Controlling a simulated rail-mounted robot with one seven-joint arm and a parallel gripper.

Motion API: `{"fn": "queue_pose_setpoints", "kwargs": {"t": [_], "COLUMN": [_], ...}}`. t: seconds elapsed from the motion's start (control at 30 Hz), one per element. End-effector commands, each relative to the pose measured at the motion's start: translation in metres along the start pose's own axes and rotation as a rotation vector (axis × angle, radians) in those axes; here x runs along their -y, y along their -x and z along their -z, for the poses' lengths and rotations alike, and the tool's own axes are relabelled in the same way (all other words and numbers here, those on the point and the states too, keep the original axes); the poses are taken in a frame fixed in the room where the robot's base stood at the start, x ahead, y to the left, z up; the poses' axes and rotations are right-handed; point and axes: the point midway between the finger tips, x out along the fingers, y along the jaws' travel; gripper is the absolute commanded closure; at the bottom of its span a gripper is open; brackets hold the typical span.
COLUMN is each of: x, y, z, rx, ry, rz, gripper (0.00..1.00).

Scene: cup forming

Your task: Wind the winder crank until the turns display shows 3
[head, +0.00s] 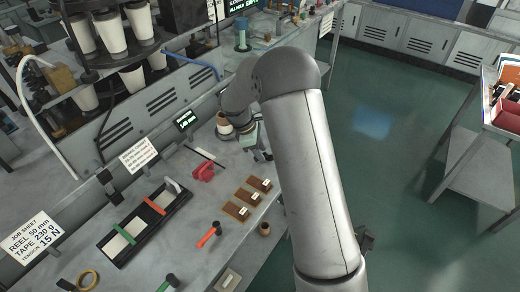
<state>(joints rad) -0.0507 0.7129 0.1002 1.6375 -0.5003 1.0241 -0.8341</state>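A small dark display (186,120) with green characters stands at the back of the grey bench; its reading is too small to make out. A brown and white spool-like part (223,124) sits to its right, beside my wrist. My gripper (264,153) points down over the bench just right of that part, with the large arm link in front of it. Its fingers are small and partly hidden, so I cannot tell whether they are open or touching anything. I cannot make out the winder crank; it may be hidden by my arm.
A red tool (204,172), several labelled brown blocks (248,196), a red-and-black tool (209,235) and a small brown cup (264,229) lie on the bench. A black tray (128,245) is at left. White cups (110,35) stand above. Green floor (400,150) is open at right.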

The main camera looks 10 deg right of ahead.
Motion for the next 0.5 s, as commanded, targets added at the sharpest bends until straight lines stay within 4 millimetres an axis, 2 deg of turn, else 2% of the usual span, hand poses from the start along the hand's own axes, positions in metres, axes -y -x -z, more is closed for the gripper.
{"fn": "queue_pose_setpoints", "kwargs": {"t": [0.03, 0.07, 0.17, 0.2, 0.5], "x": [0.0000, 0.0000, 0.0000, 0.0000, -0.0006], "y": [0.0001, 0.0001, 0.0002, 0.0003, 0.0005], "z": [0.0000, 0.0000, 0.0000, 0.0000, 0.0009], "rx": [0.000, 0.000, 0.000, 0.000, -0.001], "ry": [0.000, 0.000, 0.000, 0.000, -0.018], "rz": [0.000, 0.000, 0.000, 0.000, 0.008], "gripper": [0.62, 0.68, 0.95, 1.00, 1.00]}}
